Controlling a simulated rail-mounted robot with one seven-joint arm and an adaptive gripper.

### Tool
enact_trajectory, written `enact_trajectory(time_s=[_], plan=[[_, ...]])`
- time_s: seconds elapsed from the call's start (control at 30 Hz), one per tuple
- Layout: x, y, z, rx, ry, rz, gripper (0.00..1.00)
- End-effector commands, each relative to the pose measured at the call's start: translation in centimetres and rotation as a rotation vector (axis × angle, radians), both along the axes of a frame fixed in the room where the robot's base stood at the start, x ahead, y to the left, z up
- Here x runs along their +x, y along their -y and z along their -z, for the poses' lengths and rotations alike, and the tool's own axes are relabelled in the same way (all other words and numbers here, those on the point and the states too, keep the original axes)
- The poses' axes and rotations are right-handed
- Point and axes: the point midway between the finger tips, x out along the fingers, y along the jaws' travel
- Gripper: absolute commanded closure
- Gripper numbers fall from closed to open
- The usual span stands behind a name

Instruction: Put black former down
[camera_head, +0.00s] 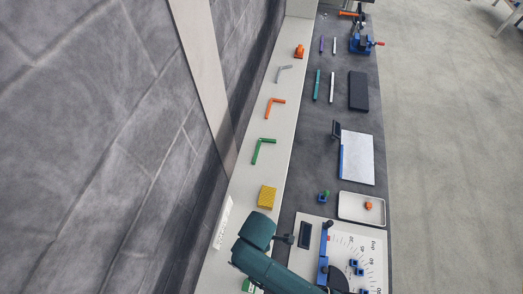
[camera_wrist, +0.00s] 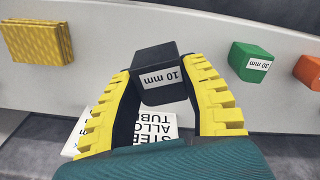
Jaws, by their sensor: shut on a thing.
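The black former (camera_wrist: 160,75), labelled "10 mm", is between the yellow ribbed fingers of my gripper (camera_wrist: 158,70) in the wrist view. The fingers are shut on its two sides, and its label faces the wrist camera. The pale shelf (camera_wrist: 110,60) is behind it; I cannot tell whether the former touches it. A green former (camera_wrist: 252,62) labelled "20 mm" and an orange former (camera_wrist: 308,71) stand to the right. In the head view my teal arm hides the black former and the fingertips.
A yellow block (camera_wrist: 37,42) stands left of the held former; it also shows in the head view (camera_head: 267,197). A white printed card (camera_wrist: 85,135) lies below. Green (camera_head: 262,149) and orange (camera_head: 273,107) bent pieces lie farther along. A white tray (camera_head: 347,212) is on the dark bench.

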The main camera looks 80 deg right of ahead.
Motion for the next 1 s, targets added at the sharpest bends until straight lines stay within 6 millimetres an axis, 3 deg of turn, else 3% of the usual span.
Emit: enact_trajectory(time_s=[0.37,0.73,0.77,0.87,1.0], plan=[[0.0,0.0,6.2,-0.001,0.000,-0.001,0.96],[0.1,0.0,6.8,-0.001,0.003,-0.001,0.96],[0.0,0.0,6.8,-0.001,0.001,-0.001,0.53],[0.0,0.0,6.8,-0.001,0.001,-0.001,0.34],[0.0,0.0,6.8,-0.001,0.001,-0.001,0.32]])
